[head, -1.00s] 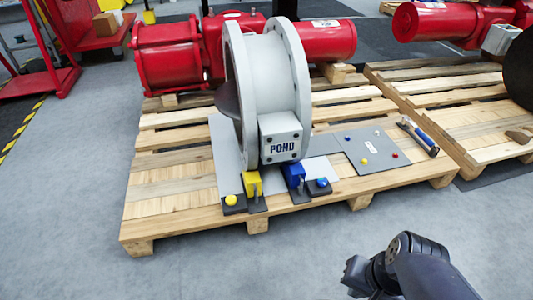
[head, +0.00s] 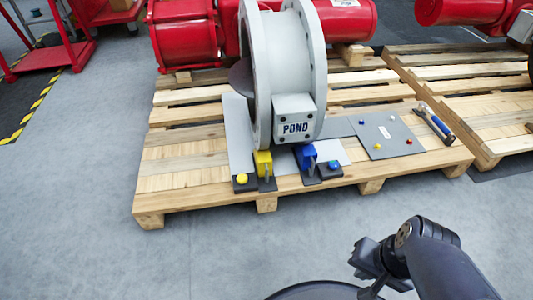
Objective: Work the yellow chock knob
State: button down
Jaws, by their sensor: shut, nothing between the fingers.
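The yellow chock knob (head: 241,178) is a small round yellow button on a dark block at the pallet's front edge. The yellow chock (head: 263,161) stands just right of it, against the foot of the grey valve body (head: 296,105). My gripper (head: 357,261) is dark grey and sits at the lower right, over the floor in front of the pallet, well apart from the knob. Its fingers look closed and hold nothing.
A blue chock (head: 306,155) and blue knob (head: 334,164) stand right of the yellow pair. A grey panel with small coloured knobs (head: 390,136) and a hammer (head: 434,120) lie farther right on the wooden pallet (head: 185,199). The floor before it is clear.

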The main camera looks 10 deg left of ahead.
aim_at(242, 178)
jog(key=i+j, duration=0.1)
jog(key=j, duration=0.25)
jog(key=i+j+u, duration=0.1)
jog(key=j, duration=0.25)
jog(key=i+j, duration=0.1)
jog(key=j, duration=0.25)
jog(key=i+j, duration=0.1)
jog(key=j, duration=0.25)
jog(key=i+j+u, duration=0.1)
jog(key=j, duration=0.3)
